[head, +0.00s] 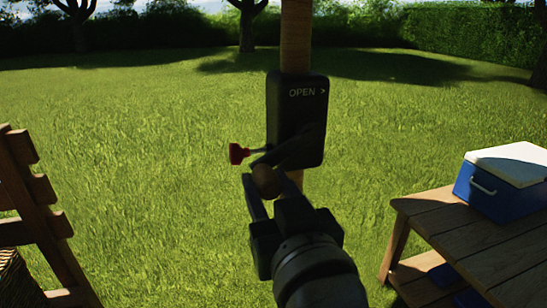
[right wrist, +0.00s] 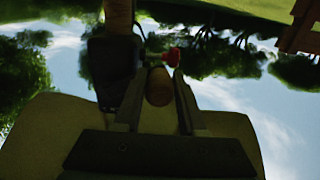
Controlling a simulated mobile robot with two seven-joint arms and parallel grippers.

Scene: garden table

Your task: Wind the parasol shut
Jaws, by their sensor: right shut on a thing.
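The parasol's wooden pole (head: 296,38) rises upright in the middle of the head view. A black winder housing (head: 297,95) marked "OPEN >" is mounted on it. A dark crank arm (head: 303,148) runs from the housing down to the left and ends in a brown round knob (head: 265,180). A small lever with a red tip (head: 238,153) sticks out to the left. My right gripper (head: 268,186) is shut on the knob, which shows between the fingers in the right wrist view (right wrist: 159,88). The parasol's canopy is out of view. My left gripper is not in view.
A wooden slatted chair (head: 40,215) stands at the left with a wicker item beside it. A wooden table (head: 440,210) at the right carries a blue cooler with a white lid (head: 500,180). Open grass lies around the pole.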

